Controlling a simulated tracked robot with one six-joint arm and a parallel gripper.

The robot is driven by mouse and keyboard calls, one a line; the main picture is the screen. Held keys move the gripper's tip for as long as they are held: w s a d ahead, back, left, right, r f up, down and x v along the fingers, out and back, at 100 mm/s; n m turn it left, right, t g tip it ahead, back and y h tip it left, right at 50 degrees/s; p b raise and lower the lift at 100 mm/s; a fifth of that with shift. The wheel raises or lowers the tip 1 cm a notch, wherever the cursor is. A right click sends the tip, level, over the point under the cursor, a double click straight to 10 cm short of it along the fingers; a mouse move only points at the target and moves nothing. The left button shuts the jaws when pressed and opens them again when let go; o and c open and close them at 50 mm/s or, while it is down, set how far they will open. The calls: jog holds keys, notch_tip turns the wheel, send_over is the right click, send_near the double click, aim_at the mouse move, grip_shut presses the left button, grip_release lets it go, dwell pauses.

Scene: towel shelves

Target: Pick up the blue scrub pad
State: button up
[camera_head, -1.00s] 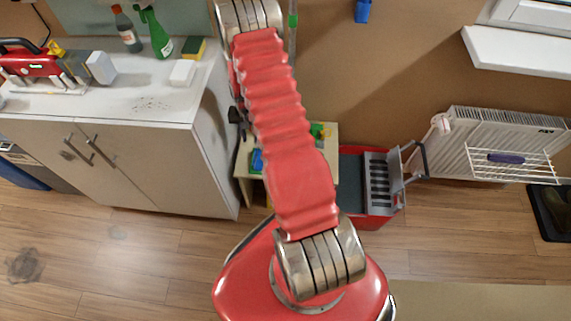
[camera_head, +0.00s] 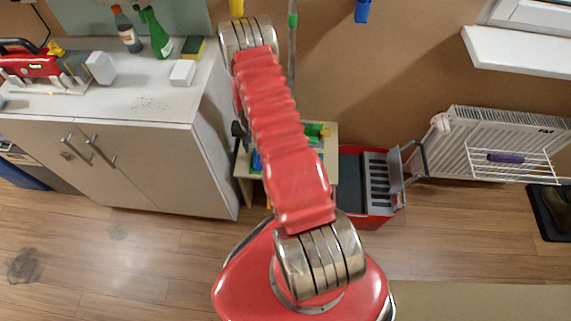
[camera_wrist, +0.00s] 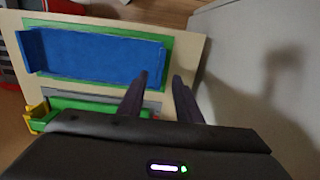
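A flat blue piece (camera_wrist: 95,55) with a green border lies on a pale shelf unit in the wrist view; it may be the blue scrub pad, but I cannot tell for sure. In the head view a small blue patch (camera_head: 256,161) shows on the small wooden shelf unit (camera_head: 243,172), partly hidden by my arm. My gripper (camera_wrist: 160,78) has two dark fingers standing apart with nothing between them. Its fingertips appear near the lower right edge of the blue piece. Whether they touch it is unclear.
A white cabinet (camera_head: 140,160) stands left of the shelf unit, and its pale side (camera_wrist: 265,60) fills the right of the wrist view. A red cart (camera_head: 371,222) stands to the right. A yellow-green item (camera_wrist: 38,115) lies beside the blue piece.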

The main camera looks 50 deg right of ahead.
jog(key=shift+f, duration=0.3)
jog(key=shift+w+d+f, duration=0.1)
jog(key=shift+f, duration=2.5)
jog(key=shift+c, duration=0.4)
grip_shut()
